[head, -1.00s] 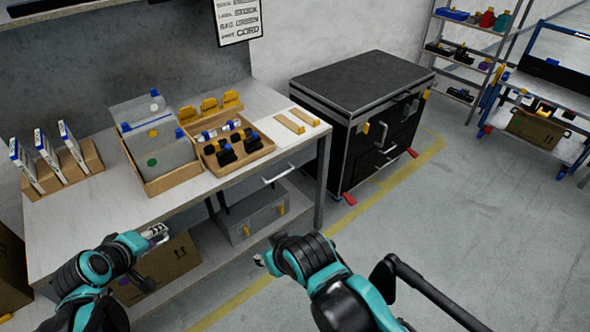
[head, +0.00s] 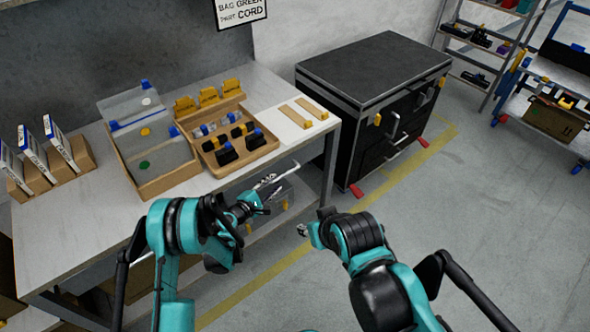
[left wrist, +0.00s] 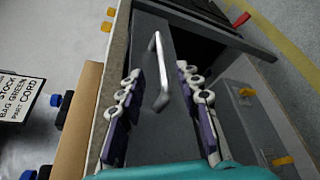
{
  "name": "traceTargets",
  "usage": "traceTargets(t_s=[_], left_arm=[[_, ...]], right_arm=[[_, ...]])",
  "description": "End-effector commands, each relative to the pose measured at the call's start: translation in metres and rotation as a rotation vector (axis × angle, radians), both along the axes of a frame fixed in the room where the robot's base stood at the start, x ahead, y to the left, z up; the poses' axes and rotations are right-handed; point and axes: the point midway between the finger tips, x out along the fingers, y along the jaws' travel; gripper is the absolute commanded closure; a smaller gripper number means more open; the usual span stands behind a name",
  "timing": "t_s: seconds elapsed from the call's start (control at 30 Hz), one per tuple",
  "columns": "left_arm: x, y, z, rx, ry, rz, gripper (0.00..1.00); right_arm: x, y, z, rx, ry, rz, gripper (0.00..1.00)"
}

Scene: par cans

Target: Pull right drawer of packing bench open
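The packing bench (head: 95,212) runs along the left. Its right drawer (left wrist: 148,128) has a grey front and a light metal bar handle (left wrist: 157,72); the handle also shows in the head view (head: 278,172). My left gripper (left wrist: 157,82) is open, with one purple-padded finger on each side of the handle, apart from it. I cannot tell how deep the fingers reach. In the head view my left gripper (head: 266,190) is at the drawer front and partly hides it. The drawer looks closed. My right gripper (head: 303,231) hangs empty over the floor; its opening is too small to tell.
On the bench are a wooden tray (head: 212,170) of small parts, a box with clear sleeves (head: 135,180) and cards on stands (head: 58,138). A grey box (left wrist: 262,115) sits below the drawer. A black case (head: 350,140) stands right of the bench. The right floor is clear.

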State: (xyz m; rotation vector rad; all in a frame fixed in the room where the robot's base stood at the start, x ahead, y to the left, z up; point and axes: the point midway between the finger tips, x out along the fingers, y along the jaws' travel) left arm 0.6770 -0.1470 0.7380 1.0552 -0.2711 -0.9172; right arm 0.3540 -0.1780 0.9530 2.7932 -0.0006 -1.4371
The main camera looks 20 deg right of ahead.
Motion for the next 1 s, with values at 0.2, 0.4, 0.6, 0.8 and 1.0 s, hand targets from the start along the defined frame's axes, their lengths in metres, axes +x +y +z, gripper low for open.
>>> traceTargets(t_s=[0.2, 0.4, 0.6, 0.8, 1.0], left_arm=[[0.007, -0.013, -0.010, -0.018, 0.009, 0.001, 0.66], [0.027, -0.038, -0.018, -0.015, 0.008, -0.001, 0.66], [0.043, -0.057, -0.022, -0.015, 0.009, 0.000, 0.66], [0.047, -0.062, -0.022, -0.015, 0.007, 0.002, 0.66], [0.047, -0.061, -0.021, -0.015, 0.007, 0.002, 0.76]], right_arm=[[0.000, 0.000, -0.005, 0.000, 0.000, 0.000, 0.60], [0.000, 0.000, -0.017, 0.000, 0.000, 0.000, 0.60], [0.000, 0.000, -0.024, 0.000, 0.000, 0.000, 0.60], [0.000, 0.000, -0.025, 0.000, 0.000, 0.000, 0.60], [0.000, 0.000, -0.024, 0.000, 0.000, 0.000, 0.60]])
